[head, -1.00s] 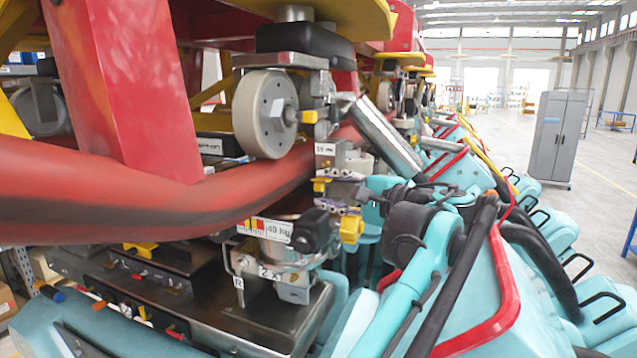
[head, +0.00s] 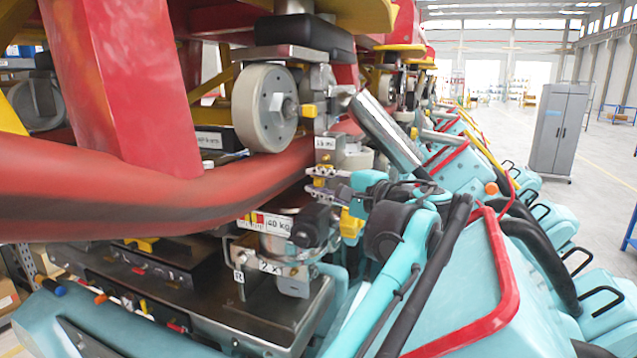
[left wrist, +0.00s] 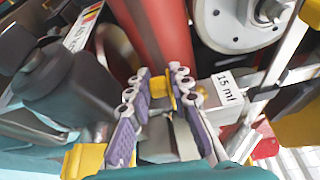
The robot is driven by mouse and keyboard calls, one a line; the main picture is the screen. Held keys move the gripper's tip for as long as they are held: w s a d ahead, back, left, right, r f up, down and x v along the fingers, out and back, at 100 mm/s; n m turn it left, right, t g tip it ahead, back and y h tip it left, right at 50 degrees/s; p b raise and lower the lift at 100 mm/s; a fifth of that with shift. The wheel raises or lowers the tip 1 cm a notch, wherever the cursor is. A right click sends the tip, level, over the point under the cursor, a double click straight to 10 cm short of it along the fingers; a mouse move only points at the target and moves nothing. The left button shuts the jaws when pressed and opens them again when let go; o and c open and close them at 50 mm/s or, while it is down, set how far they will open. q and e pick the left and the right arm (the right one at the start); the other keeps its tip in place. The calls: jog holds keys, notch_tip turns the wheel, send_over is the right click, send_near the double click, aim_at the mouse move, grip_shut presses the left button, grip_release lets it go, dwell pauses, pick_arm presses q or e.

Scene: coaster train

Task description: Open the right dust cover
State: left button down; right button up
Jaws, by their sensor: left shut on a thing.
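My left gripper (head: 322,183) reaches in from the lower right to a small metal block under the white "15 ml" label (head: 325,143). Its purple-padded fingers also show in the left wrist view (left wrist: 160,80), closed on a small yellow part (left wrist: 158,87) just beside the metal block (left wrist: 212,92). I take this yellow part to be the right dust cover, but no marking on it confirms this. A label "R" (head: 239,277) hangs lower on the metal bracket. The inner faces of the yellow part are hidden by the fingers. My right gripper is not in view.
A thick red tube (head: 150,190) runs close by on the left, with a grey wheel (head: 262,108) above it. A shiny metal cylinder (head: 388,132) tilts just above my wrist. Teal train bodies with a red-edged panel (head: 512,290) crowd the right. Open floor lies beyond.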

pick_arm(q)
jog(key=shift+w+d+f+n+y, duration=0.15)
jog(key=shift+f+n, duration=0.1)
jog(key=shift+n, duration=0.35)
jog(key=shift+w+f+n+y, duration=0.15)
jog(key=shift+f+n, duration=0.05)
jog(key=shift+n, duration=0.4)
jog(key=c, duration=1.7)
grip_release()
jog(key=shift+t, duration=0.3)
jog(key=shift+o, duration=1.3)
jog(key=shift+w, duration=0.35)
jog(key=shift+s+d, duration=0.15)
jog(key=shift+s, duration=0.15)
jog(key=v, duration=1.1)
jog(key=shift+d, duration=0.3)
